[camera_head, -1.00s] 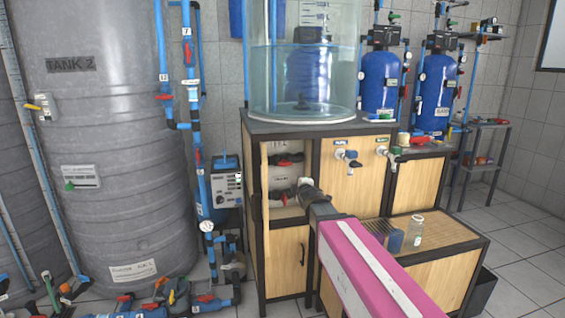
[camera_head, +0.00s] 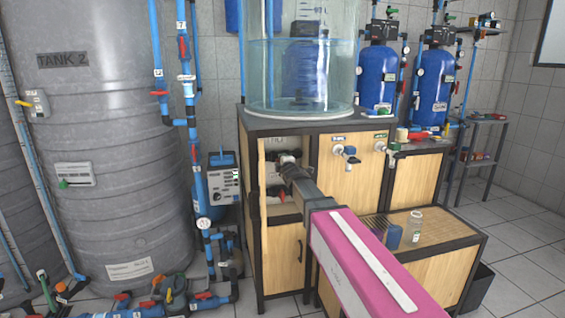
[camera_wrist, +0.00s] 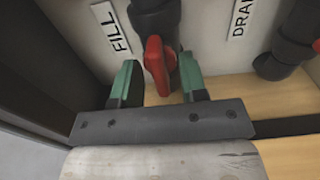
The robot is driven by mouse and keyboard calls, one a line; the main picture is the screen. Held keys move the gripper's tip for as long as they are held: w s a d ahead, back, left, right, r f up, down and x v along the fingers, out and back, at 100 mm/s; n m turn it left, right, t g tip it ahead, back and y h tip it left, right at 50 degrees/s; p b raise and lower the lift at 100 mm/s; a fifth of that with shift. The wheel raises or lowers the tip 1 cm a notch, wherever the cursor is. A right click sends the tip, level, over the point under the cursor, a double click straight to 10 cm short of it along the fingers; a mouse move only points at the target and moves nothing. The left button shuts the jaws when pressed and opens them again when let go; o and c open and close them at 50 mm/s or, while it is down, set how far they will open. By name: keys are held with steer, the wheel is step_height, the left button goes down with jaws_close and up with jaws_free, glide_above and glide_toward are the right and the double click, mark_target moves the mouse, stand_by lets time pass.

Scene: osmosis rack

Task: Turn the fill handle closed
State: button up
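In the wrist view, the red fill handle (camera_wrist: 157,66) sits on a dark pipe beside the FILL label (camera_wrist: 117,31). It points roughly along the pipe, slightly tilted. My gripper (camera_wrist: 160,80) is open, with one green finger on each side of the handle. The right finger is close to the handle; I cannot tell if it touches. A gap shows at the left finger. In the head view, my gripper (camera_head: 288,165) reaches into the cabinet's open bay at the upper valve and hides most of it.
The DRAIN label (camera_wrist: 242,17) and a second dark valve with a red handle (camera_wrist: 316,45) are at the right in the wrist view. In the head view, the lower red handle (camera_head: 280,194) is below my gripper. The cabinet's frame (camera_head: 258,220) borders the bay.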

steer(key=shift+w+a, duration=0.2)
steer(key=shift+w, duration=0.35)
jaws_close()
